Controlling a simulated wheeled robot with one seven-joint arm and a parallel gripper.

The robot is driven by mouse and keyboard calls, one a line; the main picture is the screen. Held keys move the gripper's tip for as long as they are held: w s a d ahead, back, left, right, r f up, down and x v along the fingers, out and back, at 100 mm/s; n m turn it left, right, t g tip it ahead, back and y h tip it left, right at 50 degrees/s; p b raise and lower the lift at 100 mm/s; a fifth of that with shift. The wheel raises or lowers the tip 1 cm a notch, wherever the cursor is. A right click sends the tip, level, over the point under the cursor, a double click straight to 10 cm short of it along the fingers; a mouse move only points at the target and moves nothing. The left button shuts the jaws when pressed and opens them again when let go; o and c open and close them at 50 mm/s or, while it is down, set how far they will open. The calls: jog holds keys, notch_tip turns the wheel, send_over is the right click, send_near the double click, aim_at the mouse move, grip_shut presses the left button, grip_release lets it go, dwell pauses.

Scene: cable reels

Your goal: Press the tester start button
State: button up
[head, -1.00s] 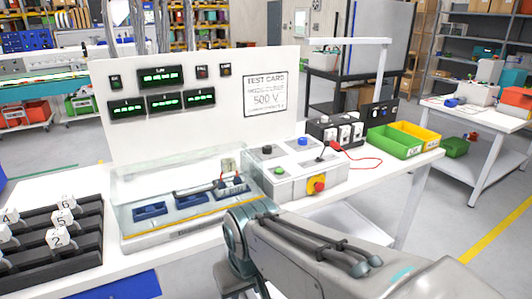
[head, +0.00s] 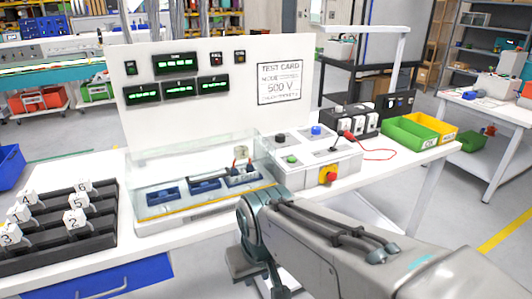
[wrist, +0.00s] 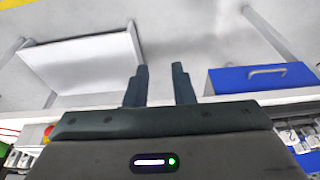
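The tester is a white control box (head: 288,176) on the bench, right of a clear-covered test bay (head: 150,214). On its top are a green button (head: 292,159), a black knob (head: 280,138), a blue button (head: 316,131) and a small lever. A red knob on a yellow plate (head: 328,175) is on its front. I cannot read any label that says which one is start. My gripper shows in the wrist view (wrist: 160,85) with two dark fingers apart and nothing between them. In the head view my arm is in front of the bench, below the box; the fingertips are hidden there.
A black rack with numbered white pieces (head: 60,238) is at left. Green (head: 408,137) and yellow (head: 440,126) bins and a red lead are at right. A blue drawer (head: 125,280) is under the bench.

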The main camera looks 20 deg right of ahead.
grip_shut()
dwell(1.5)
